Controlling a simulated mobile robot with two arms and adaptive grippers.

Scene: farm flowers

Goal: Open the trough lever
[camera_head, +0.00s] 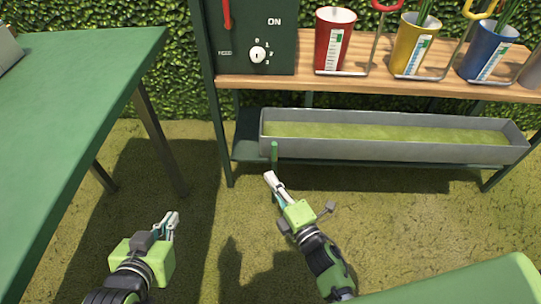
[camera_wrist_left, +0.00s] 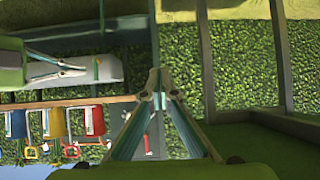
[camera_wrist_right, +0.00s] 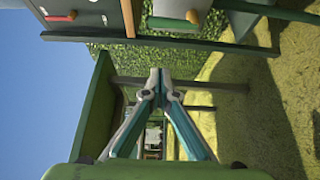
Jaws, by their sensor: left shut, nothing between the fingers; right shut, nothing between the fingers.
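The long grey trough (camera_head: 390,150) sits on the lower shelf of the stand, with greenish content inside. A short green upright lever (camera_head: 274,154) stands at its front left end. My right gripper (camera_head: 268,176) is shut and empty, its tips just below and beside the lever in the head view; I cannot tell if they touch. The left wrist view also shows the trough (camera_wrist_left: 112,67) on its side, with my right gripper's fingers close to it. My left gripper (camera_head: 174,216) is shut and empty, low over the grass at the left, apart from the trough.
The stand's wooden top (camera_head: 300,84) holds a red cup (camera_head: 333,40), a yellow cup (camera_head: 412,45), a blue cup (camera_head: 487,52) and a dark control box (camera_head: 262,20) with a dial. A green table (camera_head: 70,90) stands at the left. Grass between is clear.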

